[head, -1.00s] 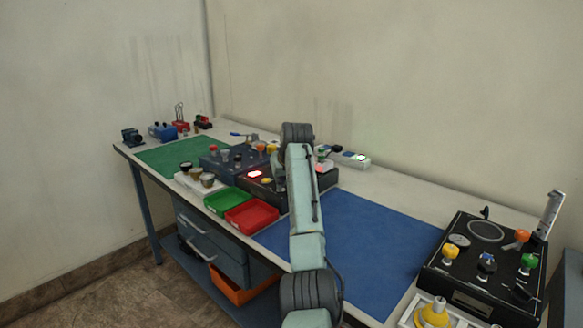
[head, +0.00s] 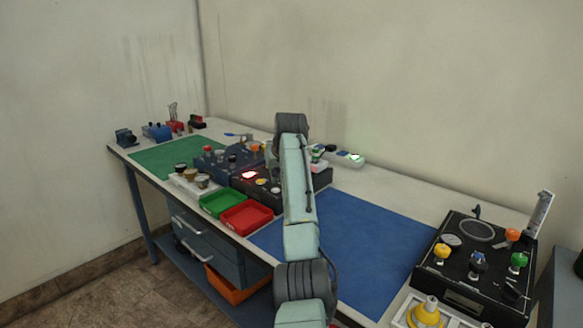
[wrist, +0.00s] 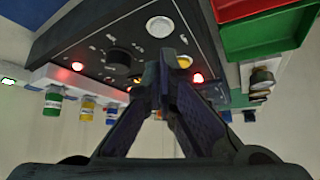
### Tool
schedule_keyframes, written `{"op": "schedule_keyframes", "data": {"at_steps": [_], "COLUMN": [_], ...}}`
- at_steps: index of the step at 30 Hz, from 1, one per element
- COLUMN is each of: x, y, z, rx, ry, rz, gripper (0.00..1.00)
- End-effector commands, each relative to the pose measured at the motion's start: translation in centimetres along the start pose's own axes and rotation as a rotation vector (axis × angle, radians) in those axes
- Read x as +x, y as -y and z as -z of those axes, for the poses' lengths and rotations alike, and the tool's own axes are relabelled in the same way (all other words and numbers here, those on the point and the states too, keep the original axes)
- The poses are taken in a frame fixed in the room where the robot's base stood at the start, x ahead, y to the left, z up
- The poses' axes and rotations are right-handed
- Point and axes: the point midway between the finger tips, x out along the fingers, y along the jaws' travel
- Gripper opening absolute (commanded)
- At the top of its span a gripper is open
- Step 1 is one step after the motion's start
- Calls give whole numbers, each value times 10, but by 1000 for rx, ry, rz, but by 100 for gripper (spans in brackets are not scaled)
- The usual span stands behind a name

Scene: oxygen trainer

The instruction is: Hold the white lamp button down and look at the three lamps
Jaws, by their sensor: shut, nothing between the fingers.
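The black trainer panel (wrist: 85,35) fills the upper middle of the wrist view; in the head view its box (head: 322,178) is partly behind my arm. My gripper (wrist: 169,62) is shut and empty, its fingertips at the panel face. A larger white disc (wrist: 160,27) and a black knob (wrist: 118,57) are nearby. One red lamp (wrist: 77,67) glows at left and another (wrist: 197,78) glows right of the fingers. The fingers may hide other lamps.
A red bin (head: 246,218) and a green bin (head: 219,203) stand in front of the panel. The blue mat (head: 360,240) is clear.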

Motion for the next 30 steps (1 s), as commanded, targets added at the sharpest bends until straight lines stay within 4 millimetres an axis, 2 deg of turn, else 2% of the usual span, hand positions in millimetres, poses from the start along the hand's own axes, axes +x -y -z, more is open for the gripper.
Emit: {"op": "schedule_keyframes", "data": {"at_steps": [14, 26, 29, 30], "x": [-30, -32, -28, -26], "y": [0, 1, 17, 30], "z": [22, 25, 32, 39], "rx": [0, -2, -24, -43], "ry": [-1, -3, -40, -74], "rz": [-1, 0, 0, 1], "gripper": [0, 0, 0, 0]}}
